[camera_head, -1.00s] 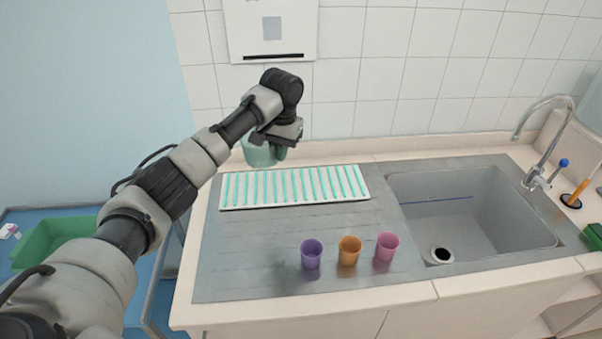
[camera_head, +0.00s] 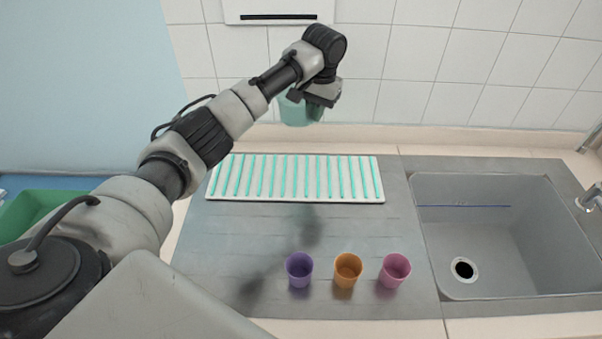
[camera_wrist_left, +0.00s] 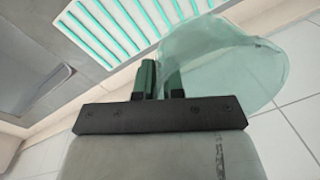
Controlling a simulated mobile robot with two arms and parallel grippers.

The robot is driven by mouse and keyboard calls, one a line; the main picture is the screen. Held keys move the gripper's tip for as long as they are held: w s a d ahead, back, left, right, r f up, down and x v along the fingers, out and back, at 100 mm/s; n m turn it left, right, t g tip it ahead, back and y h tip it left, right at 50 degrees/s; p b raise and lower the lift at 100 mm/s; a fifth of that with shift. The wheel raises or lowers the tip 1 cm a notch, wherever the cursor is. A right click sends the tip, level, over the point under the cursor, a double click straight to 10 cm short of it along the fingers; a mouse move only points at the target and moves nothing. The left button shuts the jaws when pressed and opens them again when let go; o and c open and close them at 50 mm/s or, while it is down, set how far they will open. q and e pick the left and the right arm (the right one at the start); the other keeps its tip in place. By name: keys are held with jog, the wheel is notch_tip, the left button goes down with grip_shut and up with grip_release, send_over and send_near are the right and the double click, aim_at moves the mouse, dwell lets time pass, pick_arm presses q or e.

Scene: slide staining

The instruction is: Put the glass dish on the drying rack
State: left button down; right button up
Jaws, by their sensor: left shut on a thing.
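The glass dish (camera_head: 295,112) is a pale green, see-through vessel; it also shows large in the left wrist view (camera_wrist_left: 235,62). My left gripper (camera_head: 317,108) is shut on its side and holds it up in the air, near the tiled wall. In the left wrist view, the two fingers (camera_wrist_left: 160,80) close on the dish's rim. The drying rack (camera_head: 290,198) is a white flat tray with green ribs on the steel drainboard, below the dish in the head view. No dish lies on it. My right gripper is not in view.
Purple (camera_head: 299,270), orange (camera_head: 347,270) and pink (camera_head: 394,271) cups stand in front of the rack on the drainboard (camera_head: 240,260). A sink (camera_head: 500,230) is on the right. A green tray (camera_head: 40,212) is at the left. A dispenser (camera_head: 278,8) hangs on the wall.

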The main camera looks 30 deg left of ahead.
pick_arm(q)
notch_tip(320, 180, down, 5)
jog(key=b, duration=0.4)
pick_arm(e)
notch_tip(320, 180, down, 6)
pick_arm(q)
jog(key=p, duration=0.3)
send_over(272, 178)
notch_tip(272, 178, down, 7)
jog(key=shift+d+f, duration=0.1)
jog(key=shift+d, duration=0.05)
notch_tip(272, 178, down, 4)
jog(key=shift+w+f+p, duration=0.1)
jog(key=shift+p, duration=0.2)
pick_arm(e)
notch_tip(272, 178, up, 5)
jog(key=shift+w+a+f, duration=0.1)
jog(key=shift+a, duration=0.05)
pick_arm(q)
jog(key=c, duration=1.6)
grip_release()
jog(key=o, duration=0.4)
jog(key=shift+c, duration=0.2)
